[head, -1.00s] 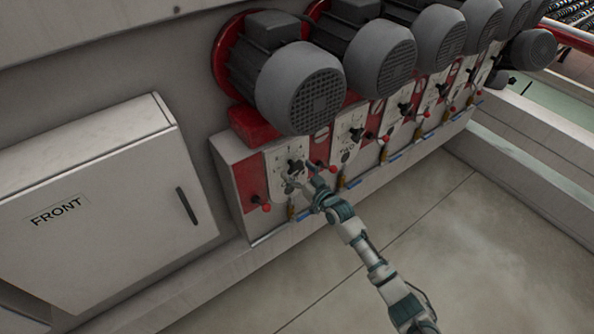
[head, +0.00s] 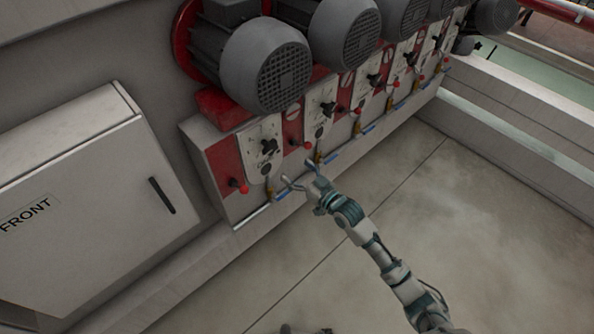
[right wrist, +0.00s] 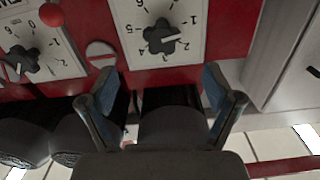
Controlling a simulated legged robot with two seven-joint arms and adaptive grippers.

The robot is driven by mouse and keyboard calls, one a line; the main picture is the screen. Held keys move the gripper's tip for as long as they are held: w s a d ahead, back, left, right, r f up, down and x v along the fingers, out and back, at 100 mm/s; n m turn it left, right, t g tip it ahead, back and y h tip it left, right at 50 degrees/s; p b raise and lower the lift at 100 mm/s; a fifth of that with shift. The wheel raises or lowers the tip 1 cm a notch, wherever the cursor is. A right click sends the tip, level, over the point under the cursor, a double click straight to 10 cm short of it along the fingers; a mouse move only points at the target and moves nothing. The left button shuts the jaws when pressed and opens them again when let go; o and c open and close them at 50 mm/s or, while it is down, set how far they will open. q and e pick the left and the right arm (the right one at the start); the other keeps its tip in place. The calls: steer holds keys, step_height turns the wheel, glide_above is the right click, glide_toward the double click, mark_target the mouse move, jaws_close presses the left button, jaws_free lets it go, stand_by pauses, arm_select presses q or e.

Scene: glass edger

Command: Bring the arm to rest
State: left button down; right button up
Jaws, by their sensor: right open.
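My right gripper (head: 297,172) is open and empty, its two fingers spread. It hangs in front of the lower edge of the red and white control panel (head: 222,165), below and right of the nearest black dial knob (head: 269,146), and apart from it. My right arm (head: 365,238) reaches in from the lower right. In the right wrist view the open fingers (right wrist: 160,85) have nothing between them that they hold. A dial knob (right wrist: 160,37) on a numbered white plate shows beyond them. My left gripper is not in view.
Several grey motors (head: 265,65) stick out above the panel. Red-tipped levers (head: 238,185) and blue-handled valves (head: 281,196) line its lower part. A white cabinet marked FRONT (head: 80,215) stands at the left. The floor (head: 420,215) on the right is clear.

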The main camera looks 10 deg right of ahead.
steer(key=shift+a, duration=0.1)
stand_by(0.3)
steer(key=d+f+m+g+h, duration=0.1)
steer(key=d+f+h, duration=0.15)
steer(key=f, duration=0.75)
steer(key=d+f+m+h, duration=0.2)
steer(key=d+f, duration=0.2)
steer(key=f, duration=0.6)
steer(key=s+d+f+g+h, duration=0.15)
steer(key=s+f, duration=0.25)
steer(key=f, duration=0.4)
steer(key=s+d+f+m+g+h, duration=0.1)
steer(key=s+d+f+g, duration=0.15)
steer(key=s+f, duration=0.4)
steer(key=s+d+f+g+h, duration=0.1)
steer(key=s+d+f, duration=0.2)
steer(key=f, duration=0.7)
steer(key=s+d+f+g+h, duration=0.2)
steer(key=s+d+f+g, duration=0.1)
steer(key=s+f, duration=1.1)
steer(key=s+f+g, duration=0.2)
steer(key=s, duration=1.2)
steer(key=s+f+g, duration=0.2)
steer(key=s+f, duration=0.1)
steer(key=s, duration=1)
steer(key=shift+s+d+f+g+h, duration=0.3)
steer(key=shift+s+d, duration=0.05)
steer(key=shift+s, duration=0.05)
